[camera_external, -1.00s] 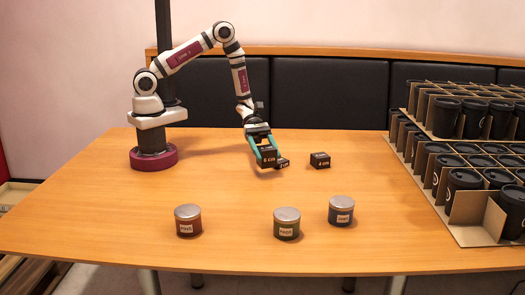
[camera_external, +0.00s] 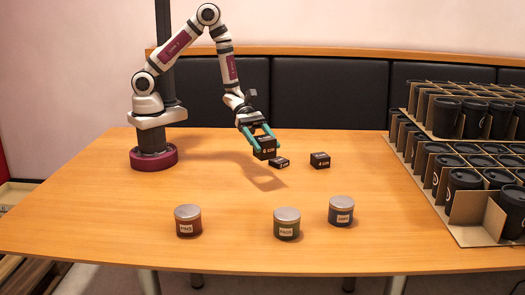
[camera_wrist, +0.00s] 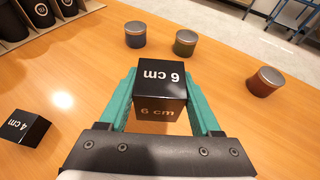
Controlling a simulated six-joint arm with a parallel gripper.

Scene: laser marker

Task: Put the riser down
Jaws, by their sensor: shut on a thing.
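My gripper (camera_external: 263,141) has teal fingers and is shut on a black block marked "6 cm" (camera_external: 265,149). In the wrist view the block (camera_wrist: 160,88) sits between the two fingers (camera_wrist: 160,110), its label facing the camera. The external view shows it held above the table (camera_external: 120,215), with a shadow on the wood below. A low, flat black block (camera_external: 279,162) lies just right of and below the held one in the picture. A black block marked "4 cm" (camera_wrist: 24,131) stands farther right in the external view (camera_external: 320,160).
Three lidded jars stand toward the front: red (camera_external: 188,221), green (camera_external: 287,224) and blue (camera_external: 341,211). Cardboard-divided crates (camera_external: 470,218) of black cups fill the right side.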

